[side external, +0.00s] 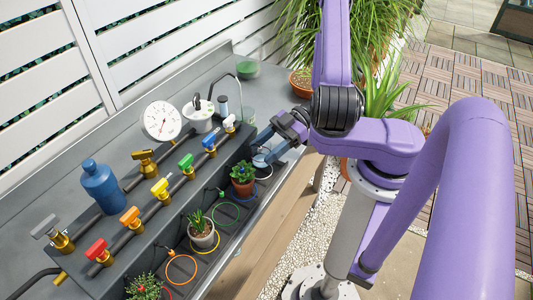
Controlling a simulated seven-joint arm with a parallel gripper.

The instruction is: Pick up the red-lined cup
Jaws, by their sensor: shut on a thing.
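My gripper (263,143) reaches down and left over the right part of the grey bench, beside the end of the row of valves. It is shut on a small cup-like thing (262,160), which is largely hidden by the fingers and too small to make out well. I cannot see a red lining on it. A pale round shape shows just below it, and I cannot tell whether the held thing touches it.
Coloured valves (161,187), a blue bottle (101,186), a dial gauge (161,121) and a white pot (201,115) crowd the bench. Coloured rings (182,269) mark the lower front shelf.

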